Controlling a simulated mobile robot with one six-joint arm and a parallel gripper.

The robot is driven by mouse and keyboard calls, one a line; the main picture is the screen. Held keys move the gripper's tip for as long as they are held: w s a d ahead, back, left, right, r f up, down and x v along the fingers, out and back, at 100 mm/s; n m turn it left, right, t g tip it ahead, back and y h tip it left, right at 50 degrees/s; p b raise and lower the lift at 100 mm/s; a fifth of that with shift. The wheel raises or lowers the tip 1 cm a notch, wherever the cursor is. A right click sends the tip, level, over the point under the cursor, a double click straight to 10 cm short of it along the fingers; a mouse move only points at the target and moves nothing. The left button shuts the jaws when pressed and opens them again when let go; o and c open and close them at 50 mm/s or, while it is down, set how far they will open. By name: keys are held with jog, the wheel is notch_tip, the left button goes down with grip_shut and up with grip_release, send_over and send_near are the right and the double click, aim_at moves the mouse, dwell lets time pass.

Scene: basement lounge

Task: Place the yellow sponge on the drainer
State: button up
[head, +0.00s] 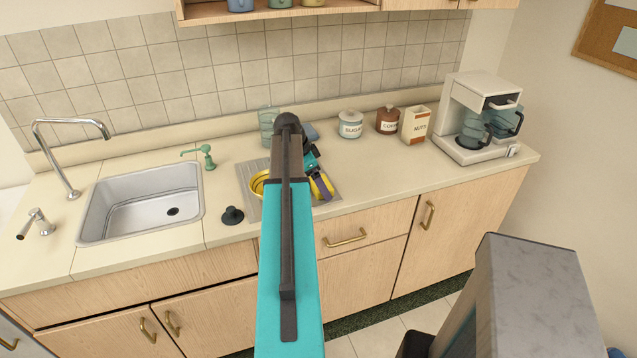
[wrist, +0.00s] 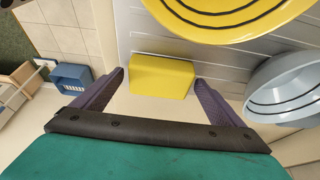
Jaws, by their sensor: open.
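The yellow sponge (wrist: 162,76) lies flat at the near edge of the grey ridged drainer (wrist: 150,22). In the head view the sponge (head: 321,187) shows at the right front of the drainer (head: 327,164), partly hidden by my gripper. My gripper (wrist: 161,78) is open, with one purple finger on each side of the sponge and a visible gap on both sides. In the head view my gripper (head: 319,181) is over the drainer's right part, mostly behind my arm.
A yellow striped dish (wrist: 225,12) and a grey-blue bowl (wrist: 288,85) stand on the drainer. A dark sink plug (head: 232,215) lies left of it, beside the sink (head: 140,205). A sugar jar (head: 350,124), other canisters and a coffee machine (head: 474,120) stand behind and right.

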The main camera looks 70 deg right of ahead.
jog(key=b+v, duration=0.2)
jog(key=v, duration=1)
jog(key=shift+b, duration=0.4)
jog(key=shift+r, duration=0.1)
dwell(0.4)
